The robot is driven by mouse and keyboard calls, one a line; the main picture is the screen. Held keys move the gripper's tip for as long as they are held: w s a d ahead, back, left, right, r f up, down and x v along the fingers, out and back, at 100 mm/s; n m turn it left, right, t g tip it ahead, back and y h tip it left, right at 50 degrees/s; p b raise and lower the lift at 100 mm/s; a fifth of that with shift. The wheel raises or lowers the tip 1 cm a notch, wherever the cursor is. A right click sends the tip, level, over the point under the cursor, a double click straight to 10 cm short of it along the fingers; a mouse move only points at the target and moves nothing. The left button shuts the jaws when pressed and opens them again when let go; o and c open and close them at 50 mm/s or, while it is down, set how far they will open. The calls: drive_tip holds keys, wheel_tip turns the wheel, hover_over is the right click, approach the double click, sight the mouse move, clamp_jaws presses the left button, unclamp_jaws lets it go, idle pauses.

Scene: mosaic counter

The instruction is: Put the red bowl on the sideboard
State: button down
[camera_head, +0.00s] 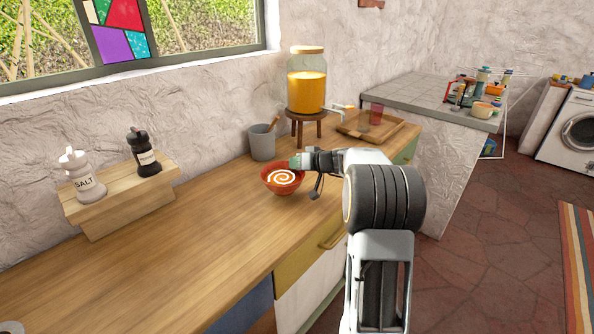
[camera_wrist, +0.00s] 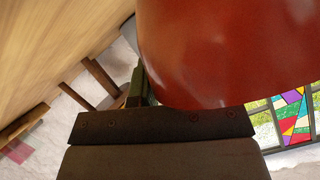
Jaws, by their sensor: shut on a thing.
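The red bowl (camera_head: 269,187), with a white swirl inside, is at the long wooden-topped counter (camera_head: 190,235) in the head view. My gripper (camera_head: 298,162) is shut on its far right rim. In the wrist view the bowl (camera_wrist: 235,50) fills the upper right, right against the dark gripper fingers (camera_wrist: 150,100). The bowl looks upright. I cannot tell whether its base touches the wood or is slightly above it. The counter has coloured drawer fronts; whether it is the sideboard the frames do not say.
A grey pot (camera_head: 262,144) with a utensil stands just behind the bowl. A drink dispenser (camera_head: 307,85) on a stool and a wooden tray (camera_head: 358,128) are farther back. A salt shaker (camera_head: 84,182) and a dark mill (camera_head: 144,158) stand on a wooden riser (camera_head: 125,205).

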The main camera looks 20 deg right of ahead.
drive_tip(key=shift+f, duration=1.2)
drive_tip(key=shift+f+b, duration=0.15)
drive_tip(key=shift+b, duration=0.15)
drive_tip(key=c, duration=1.2)
unclamp_jaws()
